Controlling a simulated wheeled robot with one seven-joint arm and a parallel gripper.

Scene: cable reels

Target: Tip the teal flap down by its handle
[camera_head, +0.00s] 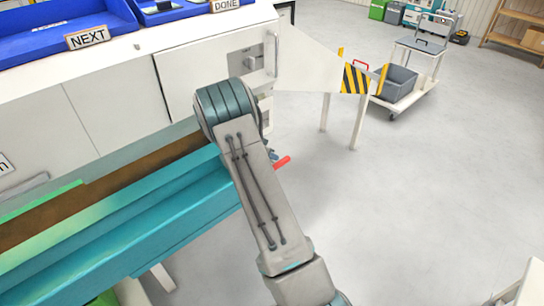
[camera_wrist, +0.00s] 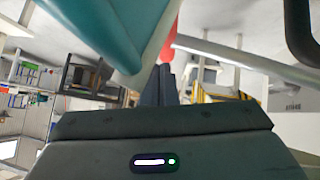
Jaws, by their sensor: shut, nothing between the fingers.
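The teal flap (camera_head: 150,225) runs as a long panel across the lower left of the head view, its right end beside my arm. A red handle (camera_head: 282,162) sticks out past my arm; the part nearer the flap is hidden behind the arm. In the wrist view the teal flap (camera_wrist: 95,28) fills the upper left, with the red handle (camera_wrist: 171,38) at its right edge. My gripper (camera_wrist: 158,72) is shut and empty, its dark fingertips just below the red handle in the picture. I cannot tell whether they touch. My arm mostly hides the gripper in the head view.
A white cabinet (camera_head: 110,100) with blue trays (camera_head: 60,30) stands behind the flap. A white panel with a yellow-black striped end (camera_head: 355,79) juts out at its right. A cart with a grey bin (camera_head: 396,84) stands further back.

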